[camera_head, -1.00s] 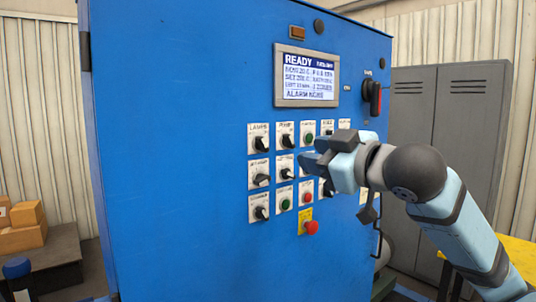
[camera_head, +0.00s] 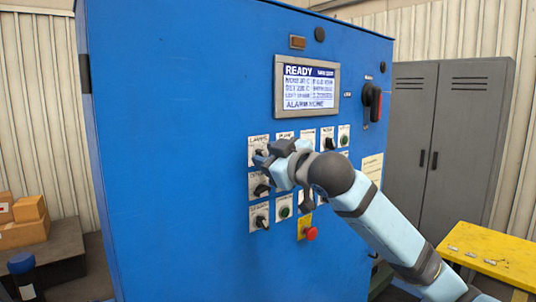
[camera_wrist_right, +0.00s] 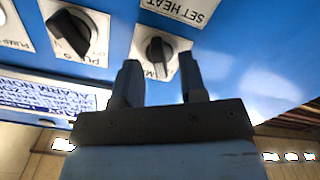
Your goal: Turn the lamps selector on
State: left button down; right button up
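The lamps selector is a black knob on a white plate (camera_head: 256,144), at the top left of the button panel in the head view. My right gripper (camera_head: 264,157) is in front of it and covers most of the knob. In the right wrist view, which is upside down, the lamps knob (camera_wrist_right: 158,56) shows just past and between the two fingertips of my right gripper (camera_wrist_right: 160,78). The fingers are apart, with nothing held. Contact with the knob cannot be told. The knob's grip is near vertical there, and its label is mostly hidden. My left gripper is not in view.
The pump selector (camera_wrist_right: 76,34) sits close beside it. Other selectors and buttons surround my arm, with a red emergency button (camera_head: 311,233) below. The display (camera_head: 307,86) is above. A yellow table (camera_head: 490,255) and grey lockers (camera_head: 440,140) stand to the right.

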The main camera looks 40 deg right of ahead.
jog(key=shift+w, duration=0.2)
grip_shut()
